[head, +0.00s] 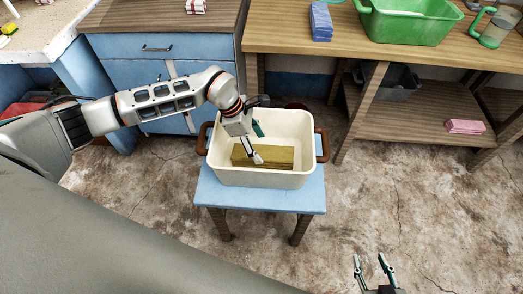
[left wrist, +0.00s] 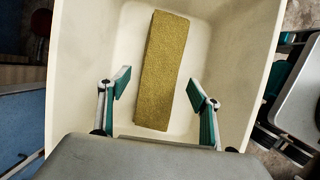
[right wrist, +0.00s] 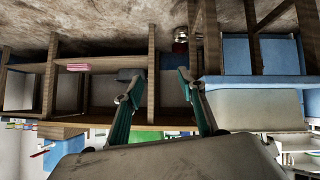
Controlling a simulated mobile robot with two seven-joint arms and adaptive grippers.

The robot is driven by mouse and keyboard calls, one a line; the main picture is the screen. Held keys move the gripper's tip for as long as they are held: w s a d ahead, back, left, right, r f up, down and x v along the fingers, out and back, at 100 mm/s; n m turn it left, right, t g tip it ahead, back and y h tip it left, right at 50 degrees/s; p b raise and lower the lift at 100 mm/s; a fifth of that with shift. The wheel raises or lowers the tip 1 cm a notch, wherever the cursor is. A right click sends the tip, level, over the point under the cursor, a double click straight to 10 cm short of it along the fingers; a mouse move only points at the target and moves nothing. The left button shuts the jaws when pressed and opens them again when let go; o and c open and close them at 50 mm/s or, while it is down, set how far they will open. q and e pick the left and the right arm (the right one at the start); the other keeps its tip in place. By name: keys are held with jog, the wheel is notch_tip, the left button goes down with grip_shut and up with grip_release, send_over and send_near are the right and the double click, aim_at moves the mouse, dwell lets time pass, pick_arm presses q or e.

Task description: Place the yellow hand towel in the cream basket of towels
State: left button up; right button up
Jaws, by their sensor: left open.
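The yellow hand towel (head: 278,157), folded into a long block, lies flat on the floor of the cream basket (head: 225,176). My left gripper (head: 257,145) reaches down into the basket over the towel's left part and hides some of it. In the left wrist view the towel (left wrist: 160,72) lies ahead of and between the two spread fingers (left wrist: 158,88), with a gap on each side; the fingers do not grip it. My right gripper (head: 371,262) is open and empty over the floor at the bottom right; its spread fingers also show in the right wrist view (right wrist: 160,88).
The basket, with brown handles, stands on a small blue stool (head: 265,199). A wooden table (head: 400,55) behind holds a green tub (head: 408,25) and a stack of blue cloths (head: 321,22). A pink folded cloth (head: 465,126) lies on its lower shelf. Floor to the right is clear.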

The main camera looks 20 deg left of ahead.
pick_arm(q)
jog(key=p+v, duration=0.1)
jog(key=v, duration=0.5)
jog(key=shift+a+r, duration=0.1)
jog(key=shift+r, duration=0.15)
jog(key=shift+s+a+r, duration=0.15)
jog(key=shift+a+r, duration=0.1)
jog(key=shift+r, duration=0.3)
